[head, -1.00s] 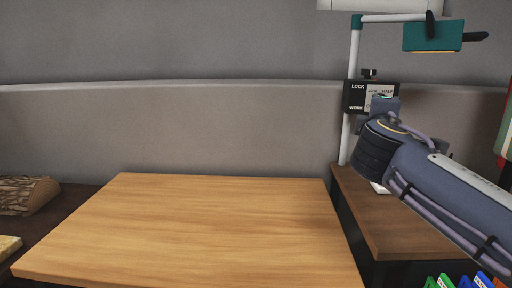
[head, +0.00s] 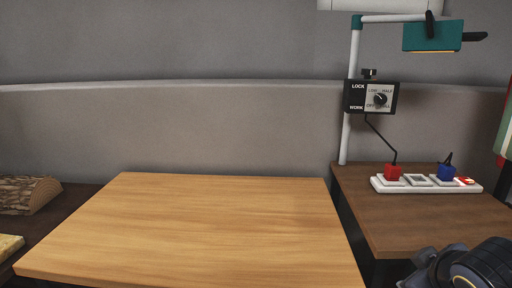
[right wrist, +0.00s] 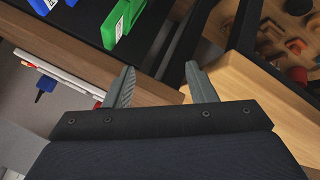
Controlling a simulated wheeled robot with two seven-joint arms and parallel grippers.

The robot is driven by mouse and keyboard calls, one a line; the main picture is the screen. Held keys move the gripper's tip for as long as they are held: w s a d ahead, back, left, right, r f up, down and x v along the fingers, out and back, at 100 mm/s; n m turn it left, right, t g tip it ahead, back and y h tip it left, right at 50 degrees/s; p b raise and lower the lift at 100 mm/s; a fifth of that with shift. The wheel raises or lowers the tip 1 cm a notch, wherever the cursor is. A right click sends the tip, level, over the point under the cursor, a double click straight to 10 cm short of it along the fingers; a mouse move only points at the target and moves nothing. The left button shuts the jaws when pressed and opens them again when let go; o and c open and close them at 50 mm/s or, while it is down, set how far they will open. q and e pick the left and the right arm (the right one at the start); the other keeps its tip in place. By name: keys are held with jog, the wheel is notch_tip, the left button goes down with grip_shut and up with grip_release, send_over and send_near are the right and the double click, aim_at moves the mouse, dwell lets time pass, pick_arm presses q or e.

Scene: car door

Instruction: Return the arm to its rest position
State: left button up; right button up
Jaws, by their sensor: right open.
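My right arm shows at the lower right corner of the head view, with part of the gripper (head: 425,272) low in front of the side desk (head: 420,225). In the right wrist view my right gripper (right wrist: 162,85) has its two grey fingers spread apart with nothing between them. The control box (head: 371,97) with a dial and LOCK and WORK labels is on the lamp pole, clear of the gripper. My left gripper is not in view.
A wooden table (head: 200,230) is bare. A white power strip (head: 425,184) on the side desk holds a red plug (head: 393,172) and a blue plug (head: 446,172). The teal lamp (head: 433,36) hangs above. Green clips (right wrist: 120,22) show in the wrist view.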

jog(key=s+a+f+m+g+y, duration=0.1)
jog(key=s+a+f+m+y, duration=0.2)
jog(key=s+a+f, duration=0.3)
jog(key=s+a+f+m+g+y, duration=0.2)
jog(key=s+a+f+m+y, duration=0.15)
jog(key=s+f, duration=0.4)
notch_tip(320, 180, up, 31)
jog(key=p, duration=2.9)
jog(key=shift+s+h, duration=0.35)
jog(key=shift+s, duration=0.1)
jog(key=shift+f+m, duration=0.1)
jog(key=shift+m, duration=0.15)
